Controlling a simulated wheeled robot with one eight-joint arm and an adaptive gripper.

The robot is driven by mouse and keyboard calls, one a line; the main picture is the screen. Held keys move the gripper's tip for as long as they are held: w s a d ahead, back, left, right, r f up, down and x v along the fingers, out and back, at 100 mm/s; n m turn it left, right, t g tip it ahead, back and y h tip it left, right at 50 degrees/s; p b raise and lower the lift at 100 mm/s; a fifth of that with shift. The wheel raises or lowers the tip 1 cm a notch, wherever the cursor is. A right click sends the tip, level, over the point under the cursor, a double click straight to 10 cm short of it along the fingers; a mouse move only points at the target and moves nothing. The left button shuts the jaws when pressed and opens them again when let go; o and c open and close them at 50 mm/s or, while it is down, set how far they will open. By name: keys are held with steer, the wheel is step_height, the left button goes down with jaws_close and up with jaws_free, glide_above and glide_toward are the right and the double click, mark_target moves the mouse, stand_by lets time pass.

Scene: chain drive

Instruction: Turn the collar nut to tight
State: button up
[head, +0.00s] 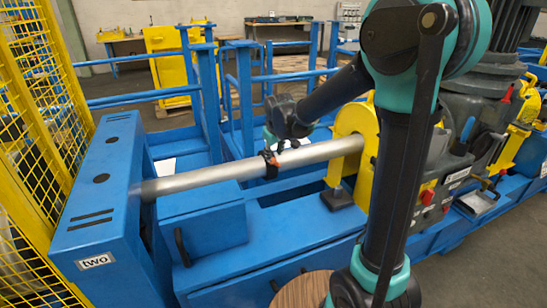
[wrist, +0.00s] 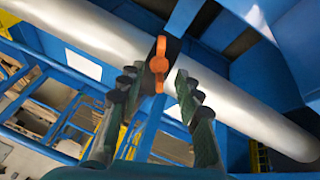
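The collar nut (wrist: 159,63) is an orange winged piece on a dark collar (wrist: 171,47), which sits around a long grey shaft. In the head view the dark collar with its orange part (head: 269,164) is near the middle of the shaft (head: 210,176). My gripper (wrist: 156,82) is open in the wrist view. Its two dark ribbed fingers stand either side of the nut's lower end, with a gap on each side. In the head view my gripper (head: 271,138) is small, just behind and above the collar; its fingers are hard to make out.
The shaft runs from a blue housing labelled "two" (head: 98,190) to a yellow round guard (head: 355,130). A blue machine bed (head: 290,235) lies below. Blue rails (head: 243,90) stand behind, and a yellow mesh fence (head: 45,100) is at left. A round wooden top (head: 300,290) is in front.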

mark_target(273, 160)
steer(key=shift+x, duration=1.35)
jaws_close()
